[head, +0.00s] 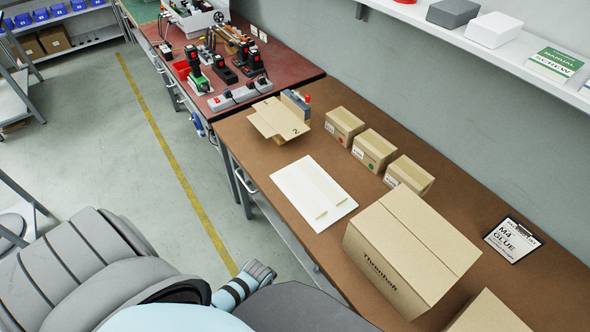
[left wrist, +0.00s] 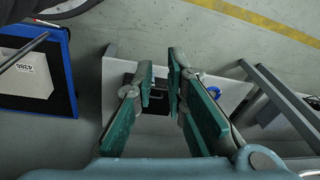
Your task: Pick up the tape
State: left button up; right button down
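I cannot make out a tape for certain. A small blue ring (left wrist: 213,92), which may be a tape roll or a part of something else, shows beside the right finger in the left wrist view. A dark object (left wrist: 153,97) shows beyond that gap. My right gripper is not in view.
The brown bench (head: 490,230) holds an open carton (head: 277,118), a white board (head: 303,188), three small boxes, a large box (head: 405,245) and a clipboard (head: 512,239). Tools stand on the red bench (head: 290,72).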

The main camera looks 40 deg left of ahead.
pick_arm(q)
jog(key=w+d+r+m+g+b, duration=0.1)
jog(key=w+d+r+m+b, duration=0.2)
jog(key=w+r, duration=2.4)
jog(key=shift+h, duration=0.4)
jog(key=s+f+b, duration=0.1)
jog(key=f, duration=0.3)
jog(key=f+b, duration=0.1)
jog(key=f, duration=0.2)
jog(key=s+f+b, duration=0.1)
jog(key=f, duration=0.3)
jog(key=shift+s+f, duration=0.3)
jog(key=shift+r, duration=0.1)
grip_shut()
jog(key=shift+r, duration=0.1)
notch_tip(320, 180, up, 15)
jog(key=p, duration=0.4)
notch_tip(320, 180, up, 4)
jog(key=p, duration=0.5)
send_over(320, 218)
jog(key=shift+b, duration=0.35)
